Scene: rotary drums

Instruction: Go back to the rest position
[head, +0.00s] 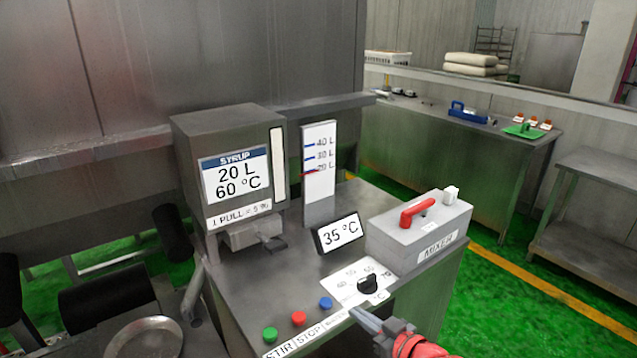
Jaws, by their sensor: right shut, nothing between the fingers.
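My right gripper (366,321) is at the bottom of the head view, in front of the control counter (275,270). Its grey fingers are shut and empty, and they point up and left. The tips appear near the dial plate and the blue button (326,303); I cannot tell whether they touch. The black dial knob (368,284) is just above the gripper in the picture. My left gripper does not show.
A display (340,232) reads 35 °C. The mixer box (420,232) has a red lever (417,210). Green (270,334) and red (298,318) buttons line the front edge. Green floor (510,290) is open at right.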

